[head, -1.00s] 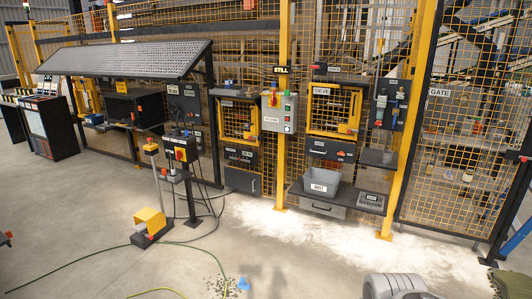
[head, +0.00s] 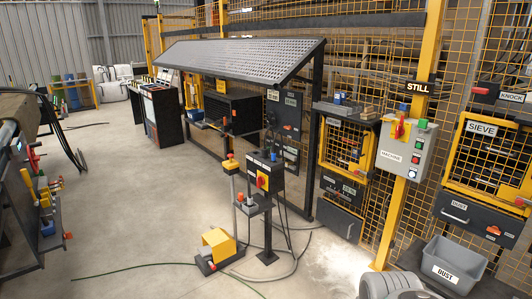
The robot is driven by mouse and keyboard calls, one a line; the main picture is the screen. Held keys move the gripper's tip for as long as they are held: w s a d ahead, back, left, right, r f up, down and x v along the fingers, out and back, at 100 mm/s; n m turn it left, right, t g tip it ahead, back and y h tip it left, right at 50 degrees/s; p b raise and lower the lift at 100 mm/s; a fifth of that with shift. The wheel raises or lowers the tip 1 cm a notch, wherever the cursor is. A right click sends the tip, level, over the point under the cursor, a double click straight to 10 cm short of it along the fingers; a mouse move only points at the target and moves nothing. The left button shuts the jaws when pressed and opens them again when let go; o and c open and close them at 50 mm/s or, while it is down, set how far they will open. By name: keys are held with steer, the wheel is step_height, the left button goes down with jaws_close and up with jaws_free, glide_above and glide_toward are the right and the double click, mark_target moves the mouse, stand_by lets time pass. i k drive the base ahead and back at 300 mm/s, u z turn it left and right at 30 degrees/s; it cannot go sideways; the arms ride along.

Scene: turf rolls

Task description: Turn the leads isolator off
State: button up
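A black box on a post (head: 264,172) stands on the floor near the middle, with a red rotary handle on a yellow plate (head: 262,181). Cables hang from it. A grey box marked MACHINE (head: 402,146) on the yellow fence post has a red handle on a yellow plate (head: 399,128) and several coloured buttons. A dark panel with small labels (head: 284,120) hangs behind the black box. I cannot read which one is marked leads, nor tell a handle's setting for certain. My gripper is not in view; a grey part of my arm shows at the bottom edge.
A yellow foot pedal (head: 218,245) and cables lie on the floor before the post. A grey DUST bin (head: 453,266) stands at lower right below the SIEVE door (head: 490,155). A bench (head: 40,215) juts in at left. The floor at left centre is clear.

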mark_target(260, 181)
steer(key=u, duration=0.45)
steer(key=i, duration=1.1)
steer(key=u, duration=1.05)
steer(key=i, duration=2.55)
steer(key=z, duration=0.4)
